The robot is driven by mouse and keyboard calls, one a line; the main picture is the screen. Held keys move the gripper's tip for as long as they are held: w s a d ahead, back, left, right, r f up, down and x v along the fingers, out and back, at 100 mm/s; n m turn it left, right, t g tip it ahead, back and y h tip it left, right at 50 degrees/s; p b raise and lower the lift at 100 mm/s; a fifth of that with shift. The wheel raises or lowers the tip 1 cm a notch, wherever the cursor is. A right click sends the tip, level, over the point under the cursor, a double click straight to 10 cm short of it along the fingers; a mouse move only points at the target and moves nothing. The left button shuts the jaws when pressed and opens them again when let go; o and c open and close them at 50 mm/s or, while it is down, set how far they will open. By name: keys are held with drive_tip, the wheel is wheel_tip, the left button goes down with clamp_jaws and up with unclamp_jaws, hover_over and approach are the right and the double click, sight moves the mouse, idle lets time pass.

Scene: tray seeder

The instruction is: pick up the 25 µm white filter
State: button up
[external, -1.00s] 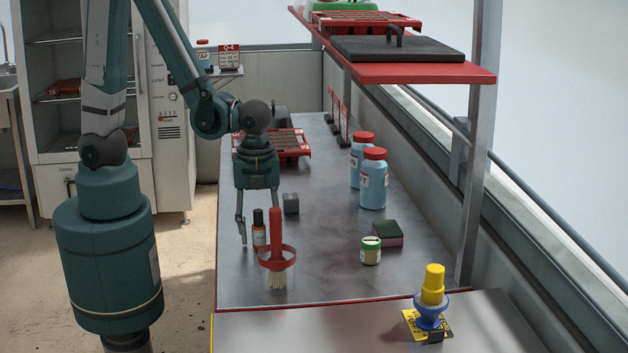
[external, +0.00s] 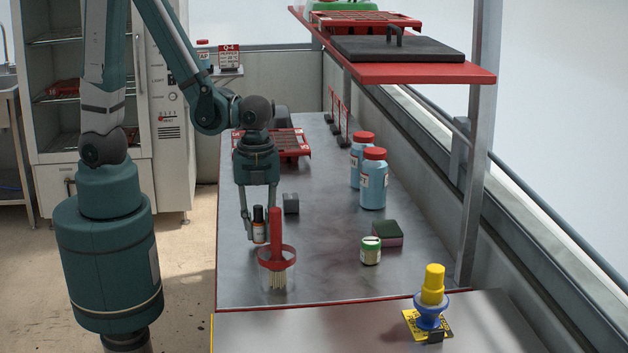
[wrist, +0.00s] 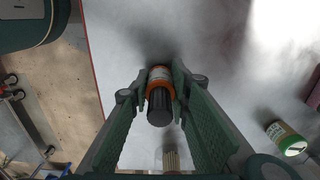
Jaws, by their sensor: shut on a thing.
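My gripper (external: 259,226) is shut on a small orange bottle (wrist: 160,76) with a black cap and a pale label. In the wrist view the bottle sits between my two fingers (wrist: 158,90), its cap toward the camera. In the external view the bottle (external: 259,233) is upright at or close to the bench top; I cannot tell whether it touches. I cannot make out a white filter marked 25 µm in either view.
A grey block (external: 291,204), a green-lidded jar (external: 371,251), a sponge (external: 388,234) and two blue bottles (external: 373,180) stand to the right. The bench's middle is clear.

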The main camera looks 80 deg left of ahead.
sight(258, 206)
drive_tip(key=shift+r+p, duration=1.4)
drive_tip(key=shift+r, duration=3.05)
